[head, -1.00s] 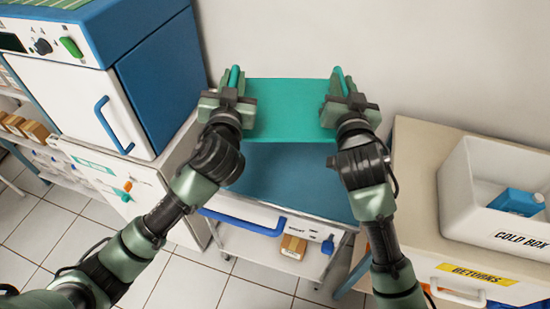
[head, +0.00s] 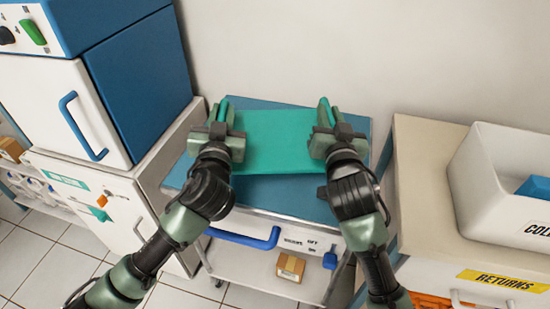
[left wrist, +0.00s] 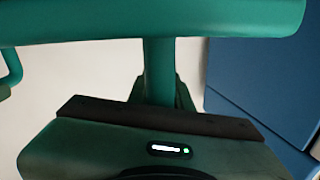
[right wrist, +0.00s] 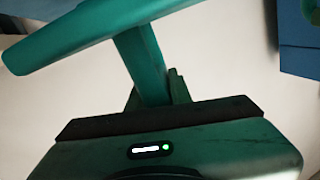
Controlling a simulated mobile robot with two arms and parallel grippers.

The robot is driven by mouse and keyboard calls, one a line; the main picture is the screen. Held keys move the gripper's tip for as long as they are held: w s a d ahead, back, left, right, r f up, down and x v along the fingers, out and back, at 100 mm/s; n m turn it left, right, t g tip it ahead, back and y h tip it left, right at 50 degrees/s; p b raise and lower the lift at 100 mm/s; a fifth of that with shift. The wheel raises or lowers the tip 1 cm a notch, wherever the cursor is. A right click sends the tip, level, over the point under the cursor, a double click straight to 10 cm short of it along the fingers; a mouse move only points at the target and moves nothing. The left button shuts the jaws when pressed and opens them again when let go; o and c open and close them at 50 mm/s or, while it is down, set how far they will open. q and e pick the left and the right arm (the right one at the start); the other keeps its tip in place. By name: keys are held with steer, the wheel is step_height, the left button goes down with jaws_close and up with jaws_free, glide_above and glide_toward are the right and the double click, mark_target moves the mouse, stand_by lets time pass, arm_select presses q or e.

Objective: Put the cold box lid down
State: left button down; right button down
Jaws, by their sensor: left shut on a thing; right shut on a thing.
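The cold box lid (head: 276,143) is a flat green panel with an upright handle at each end. It is held between my two grippers over the blue top of the trolley (head: 262,198); I cannot tell whether it touches. My left gripper (head: 220,115) is shut on the left handle, which also shows in the left wrist view (left wrist: 158,75). My right gripper (head: 325,115) is shut on the right handle, seen in the right wrist view (right wrist: 142,65). The open white cold box (head: 482,190) stands at the right with a blue item (head: 534,187) inside.
A blue and white cabinet unit (head: 140,85) stands close on the left. The returns counter (head: 425,190) is on the right, under the cold box. A wall is behind the trolley. A small carton (head: 290,266) sits on the trolley's lower shelf.

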arm_select(q)
steer(key=shift+d+f, duration=0.1)
steer(key=shift+f, duration=0.1)
